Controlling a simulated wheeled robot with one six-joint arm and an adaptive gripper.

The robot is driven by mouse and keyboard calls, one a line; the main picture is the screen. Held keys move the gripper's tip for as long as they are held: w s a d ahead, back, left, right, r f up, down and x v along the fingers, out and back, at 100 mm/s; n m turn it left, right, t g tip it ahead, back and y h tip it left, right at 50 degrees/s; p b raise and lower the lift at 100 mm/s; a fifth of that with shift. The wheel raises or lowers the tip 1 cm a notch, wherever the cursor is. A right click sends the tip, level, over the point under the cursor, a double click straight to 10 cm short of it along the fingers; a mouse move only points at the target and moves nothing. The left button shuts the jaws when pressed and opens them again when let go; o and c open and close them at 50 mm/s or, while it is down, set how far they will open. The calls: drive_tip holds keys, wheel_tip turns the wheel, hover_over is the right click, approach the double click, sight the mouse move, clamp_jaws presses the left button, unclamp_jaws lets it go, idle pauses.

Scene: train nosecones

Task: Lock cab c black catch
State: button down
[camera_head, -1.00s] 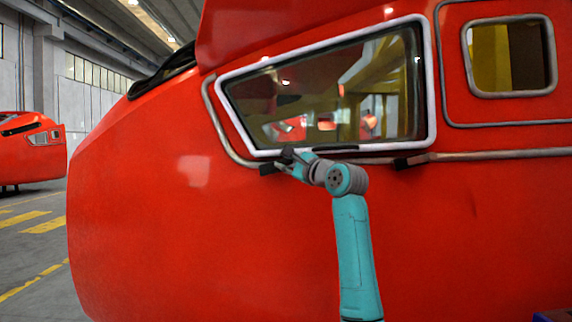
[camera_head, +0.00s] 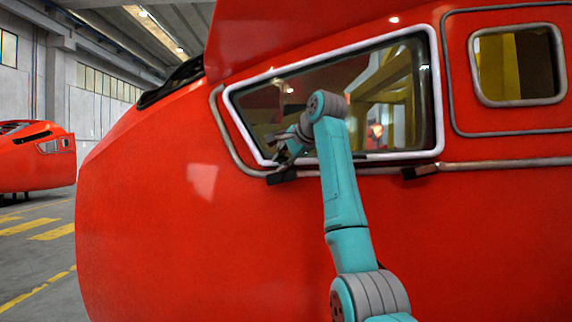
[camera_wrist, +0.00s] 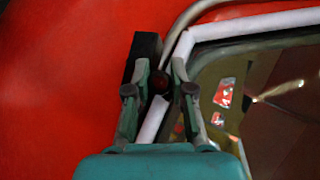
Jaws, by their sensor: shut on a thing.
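The red train cab (camera_head: 220,230) fills most of the head view, with a white-framed side window. A black catch (camera_head: 281,176) sits under the window's lower left corner; its black block shows in the wrist view (camera_wrist: 143,55). My gripper (camera_head: 284,150) is at this catch, in front of the window corner. In the wrist view my gripper (camera_wrist: 163,74) has its fingers on either side of a small dark rounded part beside the block. The fingers are shut on this part of the catch, and they partly hide it.
A second black catch (camera_head: 420,172) sits under the window's right end. A grey rail (camera_head: 500,163) runs along the cab to the right of it. Another red cab (camera_head: 35,158) stands far left. The floor (camera_head: 40,225) between is clear.

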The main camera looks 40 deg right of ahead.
drive_tip(key=shift+w+a+f+n+g+h, duration=0.1)
drive_tip(key=shift+w+a+n+g+h, duration=0.25)
drive_tip(key=shift+g, duration=0.4)
drive_tip(key=shift+w+a+r+n+g+h, duration=0.1)
drive_tip(key=shift+w+a+n+g+h, duration=0.15)
drive_tip(key=shift+n+g+h, duration=0.35)
drive_tip(key=shift+w+a+f+n+g+h, duration=0.1)
drive_tip(key=shift+w+a+n+g+h, duration=0.25)
drive_tip(key=shift+g, duration=0.5)
drive_tip(key=shift+w+d, duration=0.1)
drive_tip(key=c, duration=1)
unclamp_jaws()
drive_tip(key=shift+f, duration=0.1)
drive_tip(key=shift+r, duration=0.2)
drive_tip(key=v, duration=1.1)
drive_tip(key=shift+s+r, duration=0.25)
drive_tip(key=shift+r, duration=0.1)
